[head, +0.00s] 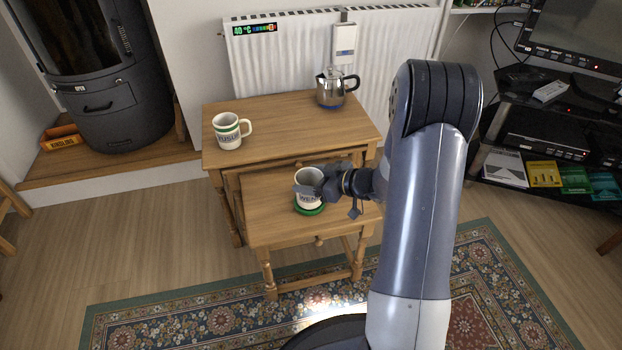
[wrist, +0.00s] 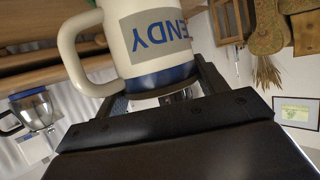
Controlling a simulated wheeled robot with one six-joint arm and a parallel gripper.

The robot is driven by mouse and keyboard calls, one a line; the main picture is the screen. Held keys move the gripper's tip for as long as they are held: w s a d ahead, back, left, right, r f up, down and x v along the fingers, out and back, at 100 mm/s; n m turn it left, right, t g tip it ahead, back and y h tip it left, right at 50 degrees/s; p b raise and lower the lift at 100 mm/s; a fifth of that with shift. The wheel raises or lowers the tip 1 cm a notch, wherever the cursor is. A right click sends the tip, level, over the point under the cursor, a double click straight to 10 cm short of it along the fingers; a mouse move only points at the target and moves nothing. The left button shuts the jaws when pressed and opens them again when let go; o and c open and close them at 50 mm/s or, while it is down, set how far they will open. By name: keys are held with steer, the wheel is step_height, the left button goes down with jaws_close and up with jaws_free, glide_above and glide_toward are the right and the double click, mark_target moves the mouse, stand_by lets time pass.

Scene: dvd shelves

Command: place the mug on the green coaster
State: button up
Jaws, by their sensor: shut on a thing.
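The mug (head: 308,187) is white with a grey name panel and a blue band, and it looks upright in the head view. The wrist view shows the mug (wrist: 145,42) close up, its handle to the left and the letters "ENDY" readable. My gripper (head: 321,186) is shut on the mug from the right side. The green coaster (head: 310,210) lies on the lower, front table, directly under the mug and mostly hidden by it. I cannot tell whether the mug's base touches the coaster.
A green-banded mug (head: 228,131) and a steel pot (head: 334,88) stand on the higher table (head: 285,125) behind. The lower table (head: 268,226) has bare wood around the coaster. A radiator (head: 280,55) is at the back, a TV stand at the right.

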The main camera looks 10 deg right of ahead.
steer(key=o, duration=1.5)
steer(key=shift+f, duration=0.1)
steer(key=shift+s+d+r, duration=0.15)
steer(key=shift+r, duration=0.2)
steer(key=shift+p+v, duration=2.55)
steer(key=shift+v, duration=3.2)
